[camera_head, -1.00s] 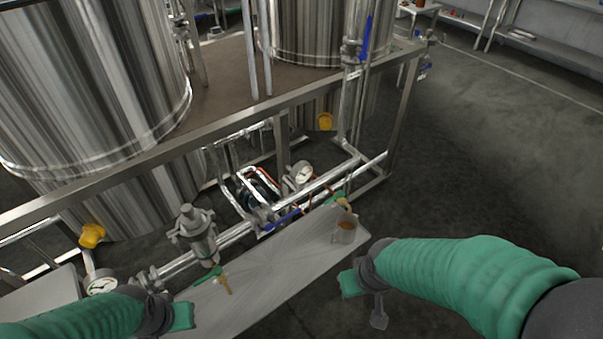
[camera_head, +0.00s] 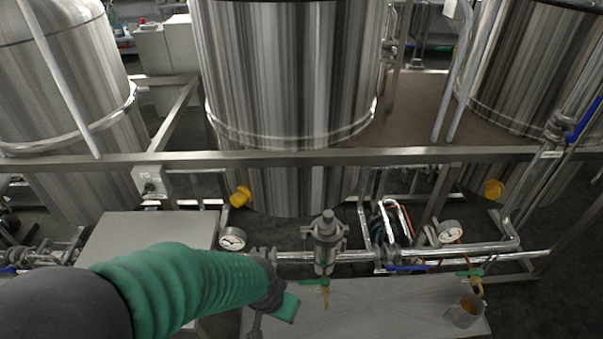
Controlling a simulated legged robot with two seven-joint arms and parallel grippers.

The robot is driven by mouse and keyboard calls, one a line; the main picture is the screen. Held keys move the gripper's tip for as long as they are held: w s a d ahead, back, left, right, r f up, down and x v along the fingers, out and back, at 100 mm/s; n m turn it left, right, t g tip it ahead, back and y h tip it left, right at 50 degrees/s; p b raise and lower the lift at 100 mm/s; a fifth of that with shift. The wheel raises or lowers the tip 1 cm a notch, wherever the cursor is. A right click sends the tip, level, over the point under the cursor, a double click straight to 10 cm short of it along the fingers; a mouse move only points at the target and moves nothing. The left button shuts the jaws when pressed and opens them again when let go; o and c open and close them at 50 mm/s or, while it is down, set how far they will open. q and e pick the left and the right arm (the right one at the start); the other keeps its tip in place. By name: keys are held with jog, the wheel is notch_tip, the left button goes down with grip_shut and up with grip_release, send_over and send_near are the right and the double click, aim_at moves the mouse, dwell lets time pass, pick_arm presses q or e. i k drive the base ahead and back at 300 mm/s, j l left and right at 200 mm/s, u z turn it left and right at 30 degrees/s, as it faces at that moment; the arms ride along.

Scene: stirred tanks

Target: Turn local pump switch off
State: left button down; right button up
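A small light-grey switch box (camera_head: 150,183) with a dark round knob is fixed at the left, just under the long steel frame rail. It looks like the local pump switch; its markings are too small to read. My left gripper (camera_head: 272,312) is at the bottom centre, over the near grey platform, to the right of and nearer than the switch box. My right gripper is out of view.
A steel rail (camera_head: 330,158) runs across in front of large steel tanks (camera_head: 290,70). A grey cabinet top (camera_head: 150,240) lies below the switch box. Pipes, a gauge (camera_head: 232,238) and a valve body (camera_head: 326,240) are right of it. A cup (camera_head: 464,311) stands on the platform.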

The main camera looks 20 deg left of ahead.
aim_at(149, 187)
jog(key=u, duration=1.8)
jog(key=i+j+u, duration=0.1)
jog(key=i+j, duration=0.15)
jog(key=j, duration=0.2)
jog(key=i+j+u, duration=0.1)
jog(key=i+j, duration=0.15)
jog(key=j, duration=0.2)
